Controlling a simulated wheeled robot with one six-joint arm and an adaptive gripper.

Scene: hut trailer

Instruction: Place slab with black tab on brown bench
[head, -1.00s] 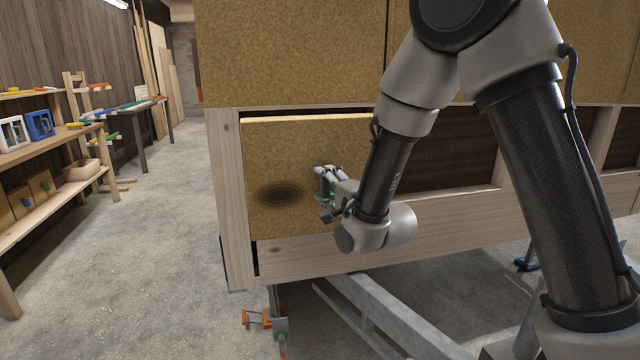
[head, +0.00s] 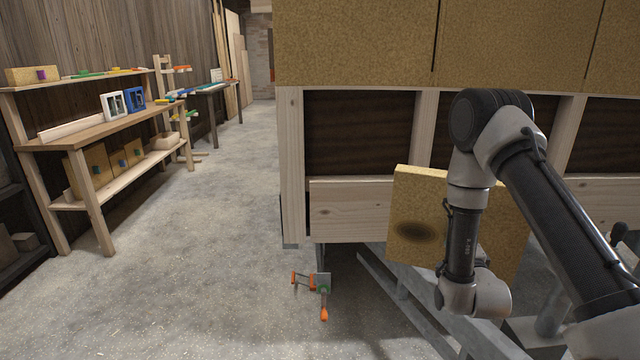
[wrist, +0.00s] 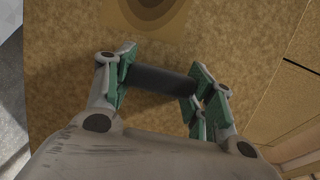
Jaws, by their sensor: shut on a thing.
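The tan slab (head: 425,200), with a dark oval mark on its face, hangs upright in front of the trailer wall frame in the head view. In the wrist view its speckled face (wrist: 60,60) fills most of the picture. My gripper (wrist: 162,77) has its green-padded fingers around the slab's black tab (wrist: 160,82) and is shut on it. In the head view my arm hides the fingers and the tab. The brown-topped bench (head: 85,136) stands at the left against the wood wall, apart from the slab.
The bench top holds a blue block (head: 135,100), a white block (head: 112,106) and a pale bar; tan slabs (head: 92,172) stand on its lower shelf. A clamp (head: 322,284) with orange grips sits low below the frame. Open floor (head: 215,235) lies between bench and trailer.

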